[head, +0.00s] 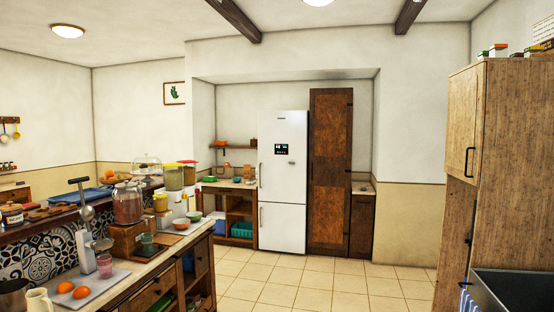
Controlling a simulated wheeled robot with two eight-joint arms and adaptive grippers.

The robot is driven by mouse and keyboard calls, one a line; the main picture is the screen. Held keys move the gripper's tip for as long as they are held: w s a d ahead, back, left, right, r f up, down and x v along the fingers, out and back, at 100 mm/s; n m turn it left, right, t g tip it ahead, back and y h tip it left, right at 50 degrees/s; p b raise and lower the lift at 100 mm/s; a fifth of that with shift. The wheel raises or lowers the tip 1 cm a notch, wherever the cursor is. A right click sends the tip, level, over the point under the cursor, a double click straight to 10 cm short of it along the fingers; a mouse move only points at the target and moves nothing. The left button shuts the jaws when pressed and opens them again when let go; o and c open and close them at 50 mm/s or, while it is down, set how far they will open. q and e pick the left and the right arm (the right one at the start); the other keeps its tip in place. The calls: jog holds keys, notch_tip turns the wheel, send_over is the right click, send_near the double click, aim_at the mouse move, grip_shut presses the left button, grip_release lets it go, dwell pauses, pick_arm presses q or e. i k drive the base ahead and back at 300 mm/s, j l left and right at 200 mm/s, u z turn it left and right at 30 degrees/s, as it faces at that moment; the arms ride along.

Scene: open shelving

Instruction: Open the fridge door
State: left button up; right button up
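The white fridge (282,183) stands upright against the far wall, a little right of the middle of the head view. It has a tall upper door (282,170) and a shorter lower door (282,228), and both look closed. A dark vertical handle (260,175) is on the left edge of the upper door, and another handle (261,217) is on the left edge of the lower door. A small dark display panel (284,149) is on the upper door. Neither of my grippers is in view.
A tall brown wooden cabinet (330,172) stands right beside the fridge. A counter (168,243) crowded with jars, bowls and oranges fills the left foreground. A light wooden cabinet (480,130) and a dark sink (512,292) are at the right. The tiled floor (330,283) between is clear.

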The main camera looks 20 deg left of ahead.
aim_at(282, 177)
jog(key=i+j+u, duration=0.25)
jog(key=i, duration=0.25)
jog(key=i+u, duration=0.3)
jog(key=i, duration=0.2)
jog(key=i+u, duration=0.1)
jog(key=i, duration=4.9)
